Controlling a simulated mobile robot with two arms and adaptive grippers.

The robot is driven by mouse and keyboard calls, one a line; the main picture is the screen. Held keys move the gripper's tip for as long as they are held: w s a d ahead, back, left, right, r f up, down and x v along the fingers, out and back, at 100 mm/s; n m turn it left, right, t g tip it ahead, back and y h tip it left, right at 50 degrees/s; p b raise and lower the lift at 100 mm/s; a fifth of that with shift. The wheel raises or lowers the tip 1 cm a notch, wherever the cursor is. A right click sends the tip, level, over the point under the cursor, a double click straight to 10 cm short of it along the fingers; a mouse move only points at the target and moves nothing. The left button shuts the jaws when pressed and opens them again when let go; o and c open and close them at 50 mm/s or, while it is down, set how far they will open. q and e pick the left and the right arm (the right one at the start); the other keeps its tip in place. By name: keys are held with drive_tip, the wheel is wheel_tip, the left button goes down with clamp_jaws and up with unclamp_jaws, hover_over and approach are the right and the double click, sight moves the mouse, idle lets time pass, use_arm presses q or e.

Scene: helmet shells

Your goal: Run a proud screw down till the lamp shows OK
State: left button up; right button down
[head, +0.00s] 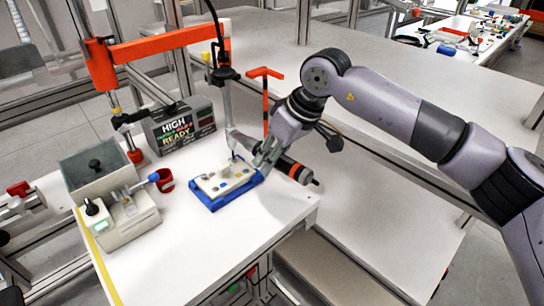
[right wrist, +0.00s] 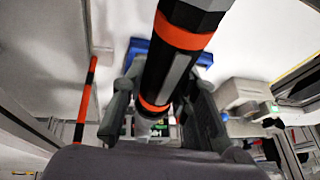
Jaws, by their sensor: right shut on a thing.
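My right gripper (head: 266,154) is shut on a black power screwdriver with orange bands (head: 297,171). In the right wrist view the screwdriver (right wrist: 178,65) runs between both fingers. The tray also shows behind the tool in the wrist view (right wrist: 137,48). I cannot tell which screw stands proud, or where the tool's bit is. The display box (head: 181,127) reads "HIGH" and "READY". My left gripper is not in view.
An orange jointed arm (head: 160,46) reaches over the bench from the left. An orange T-shaped stand (head: 265,92) rises behind my gripper. The bench front (head: 205,255) is clear.

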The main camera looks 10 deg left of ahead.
drive_tip(key=shift+f+b, duration=0.7)
idle(1.5)
